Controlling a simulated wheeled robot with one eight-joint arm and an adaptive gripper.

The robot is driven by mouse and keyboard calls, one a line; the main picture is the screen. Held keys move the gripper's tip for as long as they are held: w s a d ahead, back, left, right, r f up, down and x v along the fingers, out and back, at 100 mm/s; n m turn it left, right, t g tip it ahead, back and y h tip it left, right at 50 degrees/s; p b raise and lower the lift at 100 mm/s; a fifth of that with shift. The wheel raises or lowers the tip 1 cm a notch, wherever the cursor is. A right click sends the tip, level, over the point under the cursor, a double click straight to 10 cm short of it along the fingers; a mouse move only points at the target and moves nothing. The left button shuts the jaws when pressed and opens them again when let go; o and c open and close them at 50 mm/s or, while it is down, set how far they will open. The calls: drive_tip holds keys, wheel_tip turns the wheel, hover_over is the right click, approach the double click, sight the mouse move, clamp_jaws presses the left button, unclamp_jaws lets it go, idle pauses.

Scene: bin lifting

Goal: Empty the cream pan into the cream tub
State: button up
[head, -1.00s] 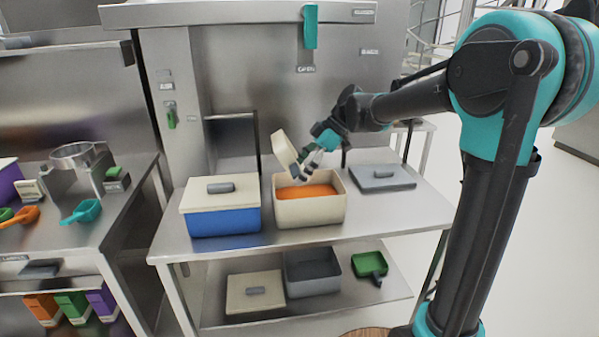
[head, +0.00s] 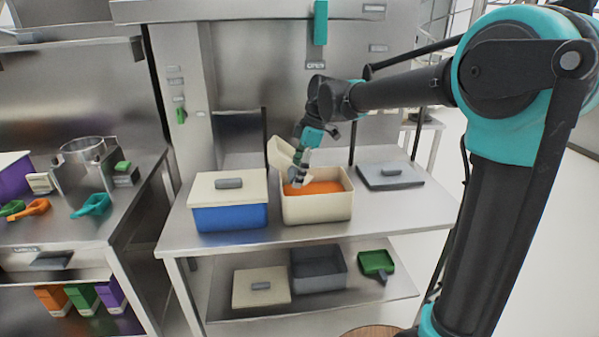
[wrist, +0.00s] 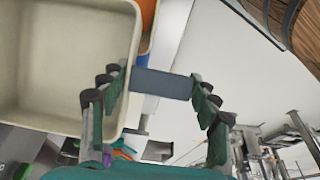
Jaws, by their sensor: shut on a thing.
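The cream pan (head: 281,154) is tilted steeply above the left rear of the cream tub (head: 318,209). Its inside (wrist: 62,55) looks bare in the wrist view. The open tub stands on the upper shelf and holds orange contents (head: 322,187). My gripper (head: 298,170) is over the tub, shut on the pan's grey handle (wrist: 162,84), which shows between the fingers in the wrist view. Whether the pan touches the tub's rim cannot be told.
A blue bin (head: 230,217) with a cream lid stands close left of the tub. A grey lid (head: 390,175) lies to its right. The lower shelf holds a grey tub (head: 318,272), a cream lid (head: 261,287) and a green scoop (head: 375,263).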

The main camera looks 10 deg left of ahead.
drive_tip(key=shift+s+a+f+h, duration=0.15)
drive_tip(key=shift+a+f+h, duration=0.15)
drive_tip(key=shift+h, duration=0.3)
drive_tip(key=shift+a+f+t+h, duration=0.3)
drive_tip(key=shift+f+t+h, duration=0.1)
drive_tip(key=shift+h, duration=1)
drive_tip(key=shift+f, duration=0.1)
wheel_tip(320, 180, down, 2)
drive_tip(key=h, duration=0.1)
drive_tip(key=t+h, duration=0.1)
drive_tip(key=h, duration=0.1)
drive_tip(key=shift+a+f+h, duration=0.1)
drive_tip(key=shift+f+h, duration=0.05)
drive_tip(key=shift+h, duration=0.15)
drive_tip(key=shift+s, duration=0.1)
